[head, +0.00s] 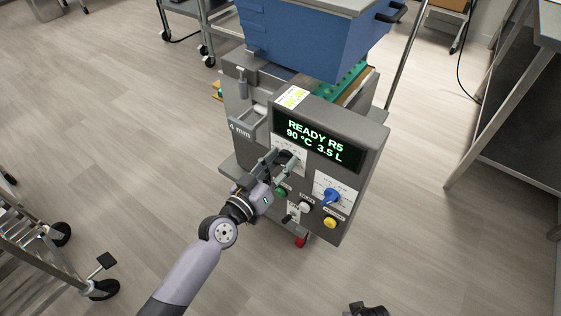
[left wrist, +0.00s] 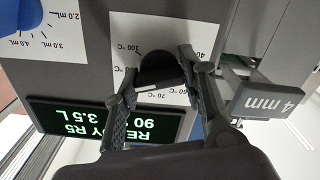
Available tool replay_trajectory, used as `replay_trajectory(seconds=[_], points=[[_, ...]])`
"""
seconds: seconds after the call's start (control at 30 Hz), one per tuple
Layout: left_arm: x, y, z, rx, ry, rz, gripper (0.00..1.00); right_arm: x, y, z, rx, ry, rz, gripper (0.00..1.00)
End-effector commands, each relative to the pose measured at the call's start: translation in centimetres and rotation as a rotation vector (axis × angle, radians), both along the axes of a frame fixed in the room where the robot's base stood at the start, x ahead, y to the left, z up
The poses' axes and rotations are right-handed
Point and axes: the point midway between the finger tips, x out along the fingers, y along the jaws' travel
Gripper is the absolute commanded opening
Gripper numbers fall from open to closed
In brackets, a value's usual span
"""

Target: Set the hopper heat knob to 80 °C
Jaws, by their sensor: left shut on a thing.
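The hopper heat knob (left wrist: 160,70) is black and sits on a white temperature dial plate (left wrist: 122,30) on the machine's front panel. My left gripper (head: 281,161) is shut on this knob, with one finger on each side of it in the left wrist view. The knob is mostly hidden by the fingers in the head view. The display (head: 315,141) is lit green and reads READY R5, 90 °C, 3.5 L. A dark piece at the bottom edge of the head view seems to be my right gripper (head: 367,310); its fingers cannot be made out.
A blue knob (head: 328,197) sits lower right on the panel, with green, white and yellow buttons (head: 330,223) below. A grey tab marked 4 mm (head: 241,129) juts out at the panel's left. A blue hopper (head: 310,42) stands above. The floor in front is clear.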

Motion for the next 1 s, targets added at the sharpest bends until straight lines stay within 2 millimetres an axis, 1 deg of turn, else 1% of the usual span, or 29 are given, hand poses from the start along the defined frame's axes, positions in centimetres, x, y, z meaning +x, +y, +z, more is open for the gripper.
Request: replay_trajectory(seconds=[0.3,0.5,0.7,1.0], points=[[0.0,0.0,0.0,-0.203,0.150,-0.001,0.10,-0.5,-0.1,-0.7,-0.002,0.009,0.000,0.00],[0.0,0.0,-0.1,-0.313,0.229,0.000,0.10,-0.2,-0.1,-0.7,-0.002,0.002,0.001,0.00],[0.0,0.0,-0.1,-0.387,0.282,0.000,0.10,-0.3,-0.1,-1.0,-0.001,0.002,0.001,0.00],[0.0,0.0,-0.1,-0.427,0.312,0.001,0.10,-0.4,-0.1,-1.1,0.000,0.004,0.002,0.00]])
